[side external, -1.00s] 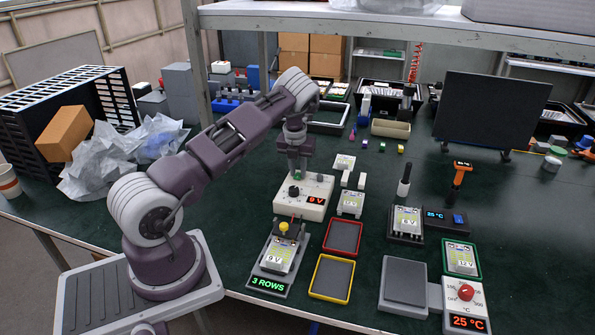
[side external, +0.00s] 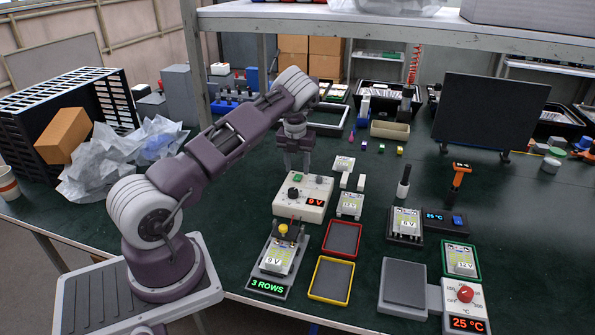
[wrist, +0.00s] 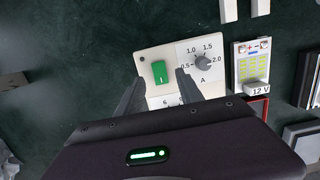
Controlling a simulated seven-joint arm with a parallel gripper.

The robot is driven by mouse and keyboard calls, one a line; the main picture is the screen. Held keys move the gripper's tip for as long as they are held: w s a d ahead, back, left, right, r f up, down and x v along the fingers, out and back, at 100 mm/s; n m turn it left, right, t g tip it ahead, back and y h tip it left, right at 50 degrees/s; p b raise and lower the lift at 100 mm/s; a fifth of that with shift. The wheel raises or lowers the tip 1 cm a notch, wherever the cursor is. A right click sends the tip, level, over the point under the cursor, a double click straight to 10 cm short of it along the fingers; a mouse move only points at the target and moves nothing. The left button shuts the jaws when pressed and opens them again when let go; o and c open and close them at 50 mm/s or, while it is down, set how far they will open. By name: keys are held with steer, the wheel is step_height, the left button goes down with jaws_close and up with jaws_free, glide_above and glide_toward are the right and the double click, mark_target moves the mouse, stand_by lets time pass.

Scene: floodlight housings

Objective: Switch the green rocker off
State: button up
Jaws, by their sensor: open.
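The green rocker (wrist: 159,72) is on the top face of a white power box (side external: 312,185). In the wrist view it lies between my two fingers, with a pale mark at its lower end. Which way it is tilted I cannot tell. In the side view the rocker (side external: 298,178) is small, just below the fingertips. The box's red display (side external: 316,202) is lit and reads 9 V. My gripper (side external: 298,168) is open and empty, pointing down above the rocker and apparently clear of it; it also shows in the wrist view (wrist: 159,77).
A black knob (wrist: 203,61) with an amp scale sits right of the rocker; another knob (side external: 293,193) is on the box. A 12 V pack (wrist: 252,66) stands close to the right. Red (side external: 328,250) and yellow (side external: 313,292) trays lie in front. Bench left of the box is clear.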

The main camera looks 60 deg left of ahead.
mark_target(297, 179)
steer(key=r, duration=0.4)
steer(key=shift+s+d+r, duration=0.25)
steer(key=shift+r, duration=0.15)
steer(key=w+d+r+n+t, duration=0.2)
steer(key=w+r+n+t, duration=0.15)
steer(key=r, duration=0.35)
steer(key=w+d+r+n+t+y, duration=0.1)
steer(key=w+d+r+n+t, duration=0.2)
steer(key=r, duration=0.4)
steer(key=w+d+r+n+t, duration=0.1)
steer(key=w+d+r+t, duration=0.15)
steer(key=w+r, duration=0.35)
steer(key=s+d+r+n+t+y, duration=0.1)
steer(key=s+d+r+n+y, duration=0.15)
steer(key=s+r+n, duration=0.35)
steer(key=s+d+r+n+t+y, duration=0.1)
steer(key=s+d+r+n+y, duration=0.2)
steer(key=r, duration=0.4)
steer(key=s+d+f+n+g+h, duration=0.2)
steer(key=s+d+f+n, duration=0.1)
steer(key=s+d, duration=0.5)
steer(key=s+d+f+n+g+h, duration=0.2)
steer(key=s+d, duration=0.6)
steer(key=s, duration=0.5)
steer(key=s+d+f+n+g+h, duration=0.2)
steer(key=s+d+f+n+h, duration=0.1)
steer(key=s+d, duration=0.5)
steer(key=shift+s+d+f+n+g+h, duration=0.35)
steer(key=shift+s+f+n, duration=0.1)
steer(key=shift+s+n, duration=0.8)
